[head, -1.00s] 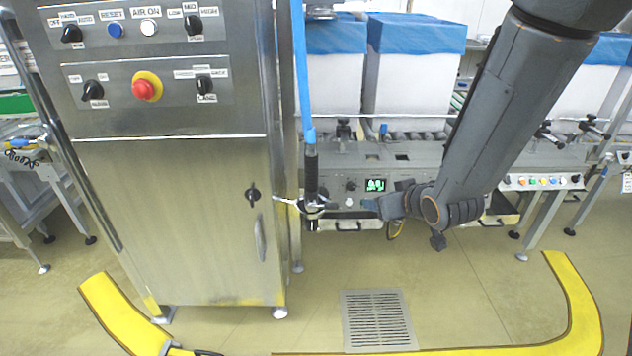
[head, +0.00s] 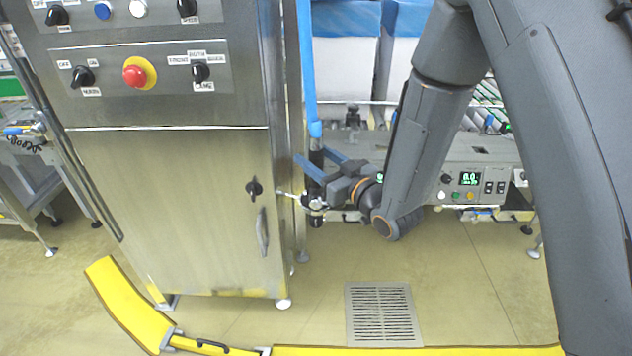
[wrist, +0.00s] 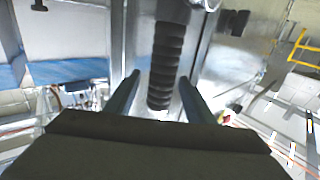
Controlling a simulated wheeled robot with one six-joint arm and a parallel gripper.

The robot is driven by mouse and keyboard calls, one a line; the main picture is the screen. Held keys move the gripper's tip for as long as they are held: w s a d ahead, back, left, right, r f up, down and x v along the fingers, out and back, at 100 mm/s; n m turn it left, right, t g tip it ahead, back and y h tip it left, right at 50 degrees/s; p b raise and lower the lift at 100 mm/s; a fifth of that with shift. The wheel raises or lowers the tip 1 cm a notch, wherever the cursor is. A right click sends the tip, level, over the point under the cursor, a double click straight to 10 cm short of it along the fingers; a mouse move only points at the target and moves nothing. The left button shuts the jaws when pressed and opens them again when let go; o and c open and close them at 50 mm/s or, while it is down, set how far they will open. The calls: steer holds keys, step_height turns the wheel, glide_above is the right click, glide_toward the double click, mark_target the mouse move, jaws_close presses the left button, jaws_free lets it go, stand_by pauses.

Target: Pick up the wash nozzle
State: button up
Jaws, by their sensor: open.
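The wash nozzle (head: 316,158) hangs upright beside the steel cabinet's right side, its black grip below a blue hose (head: 308,70). A silver clip-like part surrounds it lower down. In the wrist view its black ribbed grip (wrist: 166,62) stands in the middle, tilted slightly. My gripper (head: 314,156) is open, with its two blue fingers pointing left at the grip. In the wrist view the fingers (wrist: 159,80) lie on either side of the grip, with gaps visible. I cannot tell how far the grip reaches in between them. The nozzle's lower end is partly hidden by my gripper.
The steel cabinet (head: 170,210) with knobs and a red button stands close on the left. A conveyor with a control panel (head: 470,180) and blue-lined boxes (head: 345,20) is behind. A yellow floor barrier (head: 125,305) curves in front of a floor grate (head: 380,315).

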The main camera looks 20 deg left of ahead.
steer(key=shift+p+x, duration=0.35)
steer(key=shift+x, duration=1.5)
steer(key=shift+r, duration=0.15)
jaws_close()
steer(key=shift+r, duration=0.1)
step_height(320, 180, up, 10)
steer(key=b, duration=0.1)
steer(key=shift+r+p, duration=0.9)
steer(key=shift+r, duration=0.6)
